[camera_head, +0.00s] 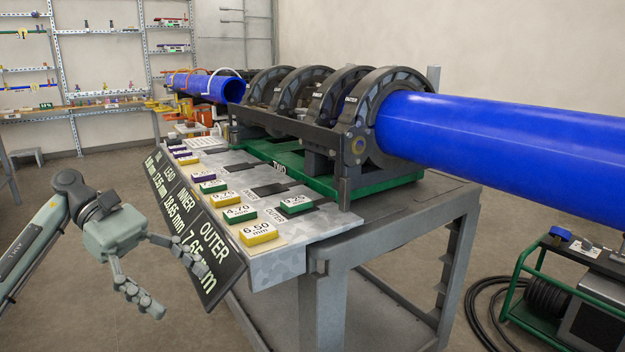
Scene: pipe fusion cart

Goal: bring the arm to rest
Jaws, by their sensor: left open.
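My left gripper (172,276) is at the lower left, in front of the cart's near left side. Its fingers are spread and nothing is between them. One finger overlaps the black sign panel (200,235) in the picture; I cannot tell whether they touch. My left arm (40,240) comes in from the left edge. My right gripper does not show. The grey cart (400,235) carries a fusion machine with several black ring clamps (375,95) on a green base. A long blue pipe (500,135) runs through the clamp at the right.
Labelled yellow (258,233), green and purple blocks lie along the cart's front ledge. A second blue pipe (205,86) is behind the clamps. A green-framed unit (575,285) with a black hose stands at the lower right. Shelves (100,60) line the back wall. Floor at lower left is clear.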

